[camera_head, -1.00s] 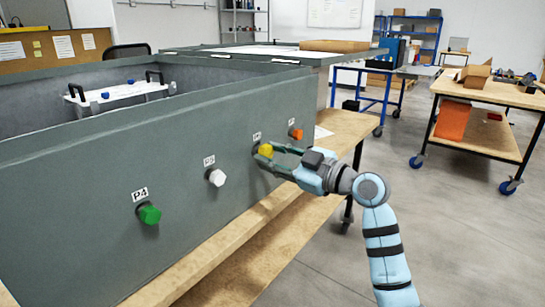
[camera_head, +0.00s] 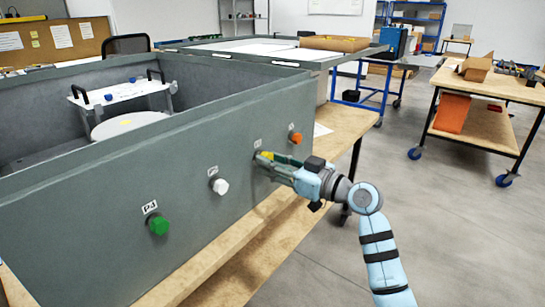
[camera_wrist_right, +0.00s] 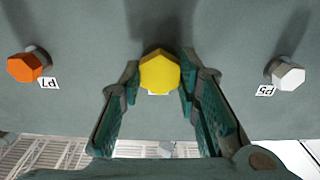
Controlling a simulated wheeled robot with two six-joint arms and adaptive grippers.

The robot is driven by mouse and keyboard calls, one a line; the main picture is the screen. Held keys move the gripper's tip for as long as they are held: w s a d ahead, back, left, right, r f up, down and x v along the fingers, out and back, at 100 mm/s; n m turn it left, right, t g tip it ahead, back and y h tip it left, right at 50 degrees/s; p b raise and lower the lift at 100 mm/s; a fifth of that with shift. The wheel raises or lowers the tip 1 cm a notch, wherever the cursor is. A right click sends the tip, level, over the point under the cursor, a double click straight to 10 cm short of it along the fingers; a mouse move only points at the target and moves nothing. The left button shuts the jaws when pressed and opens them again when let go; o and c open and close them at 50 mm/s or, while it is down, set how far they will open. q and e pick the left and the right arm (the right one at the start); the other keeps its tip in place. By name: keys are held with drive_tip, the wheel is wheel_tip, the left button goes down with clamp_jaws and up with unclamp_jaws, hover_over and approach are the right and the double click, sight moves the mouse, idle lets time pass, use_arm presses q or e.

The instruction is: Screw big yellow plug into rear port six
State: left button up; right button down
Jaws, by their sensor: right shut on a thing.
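The big yellow plug (camera_wrist_right: 160,73) is a hexagonal knob at the grey case wall, between the orange plug and the white plug. In the head view only a bit of the yellow plug (camera_head: 266,156) shows beside the fingers. My right gripper (camera_head: 268,162) reaches it from the right. In the wrist view the fingers of my right gripper (camera_wrist_right: 160,85) are on both sides of the plug, shut on it. The port behind the plug is hidden, and I cannot tell how deep the plug sits. My left gripper is not in view.
An orange plug (camera_head: 295,137) at P7, a white plug (camera_head: 220,186) at P5 and a green plug (camera_head: 158,225) at P4 stick out of the grey case wall (camera_head: 235,211). A wooden bench edge (camera_head: 204,255) runs below. Open floor lies to the right.

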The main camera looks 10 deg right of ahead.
drive_tip(key=m+p, duration=1.4)
drive_tip(key=m, duration=0.4)
drive_tip(key=shift+m, duration=0.3)
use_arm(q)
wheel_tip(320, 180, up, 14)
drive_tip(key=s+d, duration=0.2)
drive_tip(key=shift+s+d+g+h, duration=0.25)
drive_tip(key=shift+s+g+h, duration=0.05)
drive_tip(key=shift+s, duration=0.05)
use_arm(e)
drive_tip(key=c, duration=1.3)
unclamp_jaws()
